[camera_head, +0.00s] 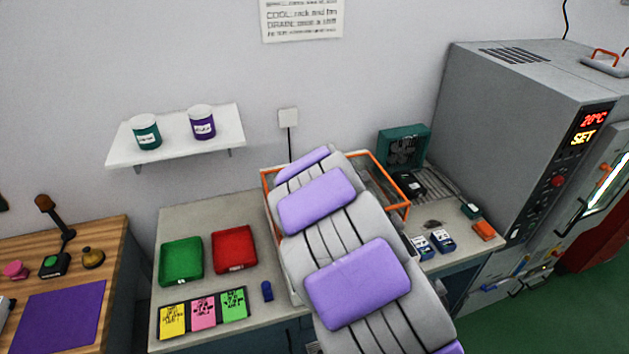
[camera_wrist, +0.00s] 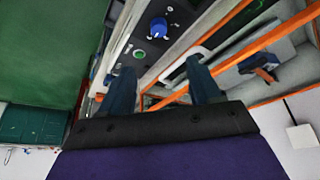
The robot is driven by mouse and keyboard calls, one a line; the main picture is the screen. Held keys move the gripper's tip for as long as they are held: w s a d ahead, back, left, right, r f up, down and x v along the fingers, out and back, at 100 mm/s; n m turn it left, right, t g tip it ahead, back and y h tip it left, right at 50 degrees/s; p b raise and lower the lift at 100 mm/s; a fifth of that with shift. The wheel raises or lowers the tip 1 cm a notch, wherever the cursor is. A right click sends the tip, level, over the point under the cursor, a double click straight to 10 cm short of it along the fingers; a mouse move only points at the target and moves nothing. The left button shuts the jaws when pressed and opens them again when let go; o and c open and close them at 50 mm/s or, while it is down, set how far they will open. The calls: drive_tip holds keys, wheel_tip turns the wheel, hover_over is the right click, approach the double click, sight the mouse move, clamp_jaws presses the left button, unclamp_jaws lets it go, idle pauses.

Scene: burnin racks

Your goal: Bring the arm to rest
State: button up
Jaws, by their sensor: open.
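My arm, grey with purple pads, reaches from the bottom right of the head view up over the counter (camera_head: 185,335). It ends over an orange-framed rack (camera_head: 266,192). My gripper is hidden behind my own arm in the head view. In the wrist view my gripper (camera_wrist: 162,72) shows two dark fingers spread well apart. I see nothing held between them. Orange bars of the rack (camera_wrist: 240,52) run behind and beside the fingers; I cannot tell whether they touch.
Green (camera_head: 181,261) and red (camera_head: 234,249) trays lie left of my arm, with a blue object (camera_head: 267,291). A shelf (camera_head: 180,142) holds two jars. A grey oven (camera_head: 520,110) stands at right. Orange-handled and small blue items lie right of my arm.

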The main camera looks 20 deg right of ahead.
drive_tip(key=s+a+r+n+g+y+b, duration=0.1)
drive_tip(key=s+a+r+n+b, duration=0.1)
drive_tip(key=s, duration=1)
drive_tip(key=s+a+r+n+g+y+b, duration=0.1)
drive_tip(key=s+a+r+n, duration=0.3)
drive_tip(key=s, duration=0.8)
drive_tip(key=s+a+r+n+g+y+b, duration=0.1)
drive_tip(key=s+a+r+n+g+b, duration=0.1)
drive_tip(key=s, duration=1)
drive_tip(key=a+r+g, duration=0.1)
drive_tip(key=a+r, duration=0.1)
drive_tip(key=a, duration=0.1)
drive_tip(key=shift+n+b, duration=0.35)
drive_tip(key=shift+n, duration=0.05)
drive_tip(key=shift+w, duration=0.1)
